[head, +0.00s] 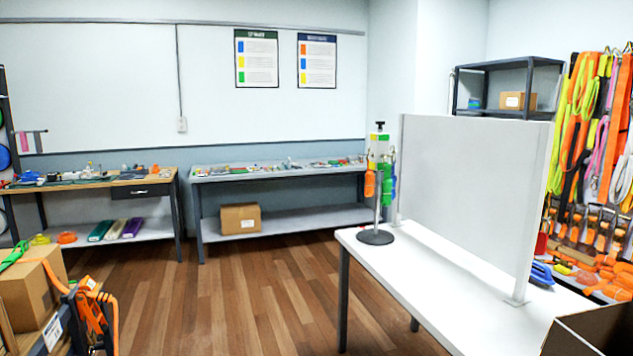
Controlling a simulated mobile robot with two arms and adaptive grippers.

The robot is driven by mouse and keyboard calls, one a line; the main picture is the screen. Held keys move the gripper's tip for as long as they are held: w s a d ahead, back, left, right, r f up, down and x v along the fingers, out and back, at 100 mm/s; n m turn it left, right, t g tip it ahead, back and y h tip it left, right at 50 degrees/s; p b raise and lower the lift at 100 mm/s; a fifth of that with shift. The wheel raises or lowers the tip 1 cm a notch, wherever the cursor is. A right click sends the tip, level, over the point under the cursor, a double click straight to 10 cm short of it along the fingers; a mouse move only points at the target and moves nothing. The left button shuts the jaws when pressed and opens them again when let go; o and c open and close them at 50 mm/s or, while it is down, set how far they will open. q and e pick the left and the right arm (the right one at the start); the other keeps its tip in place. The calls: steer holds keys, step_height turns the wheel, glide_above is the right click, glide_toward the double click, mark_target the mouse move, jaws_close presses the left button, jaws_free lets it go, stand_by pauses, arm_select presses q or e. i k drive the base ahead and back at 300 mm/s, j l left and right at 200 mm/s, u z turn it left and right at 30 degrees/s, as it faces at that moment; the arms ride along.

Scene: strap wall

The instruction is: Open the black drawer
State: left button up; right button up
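The black drawer (143,191) hangs under the right end of the wooden-topped workbench (165,180) at the left back wall. It looks closed, and a small light handle or label shows on its front. The bench top above it holds several small tools and parts. The drawer is across the floor from me, well away from the camera. Neither of my grippers is in view.
A grey bench (225,177) with a cardboard box (240,218) stands right of the drawer. A white table (440,290) with a divider panel (470,195) fills the right. A cart with a box (32,290) stands near left. The wooden floor (255,300) between is clear.

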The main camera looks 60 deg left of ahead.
mark_target(120, 193)
steer(key=i+j+u, duration=0.2)
steer(key=j+u, duration=0.25)
steer(key=j, duration=0.2)
steer(key=i+j+u, duration=0.25)
steer(key=j+u, duration=0.15)
steer(key=j, duration=0.25)
steer(key=i+j+u, duration=1.15)
steer(key=u, duration=0.15)
steer(key=i+u, duration=0.4)
steer(key=i, duration=0.15)
steer(key=i+u, duration=0.15)
steer(key=i, duration=1.55)
steer(key=i+u, duration=0.15)
steer(key=i, duration=0.7)
steer(key=i+l+u, duration=0.2)
steer(key=i, duration=0.7)
steer(key=i+j+u, duration=0.15)
steer(key=i+u, duration=0.65)
steer(key=i, duration=0.15)
steer(key=i+l+u, duration=0.35)
steer(key=i, duration=0.15)
steer(key=i+j, duration=0.2)
steer(key=i, duration=0.2)
steer(key=i+j+z, duration=0.1)
steer(key=i, duration=0.3)
steer(key=i+j, duration=0.3)
steer(key=i+l, duration=0.05)
steer(key=i, duration=0.05)
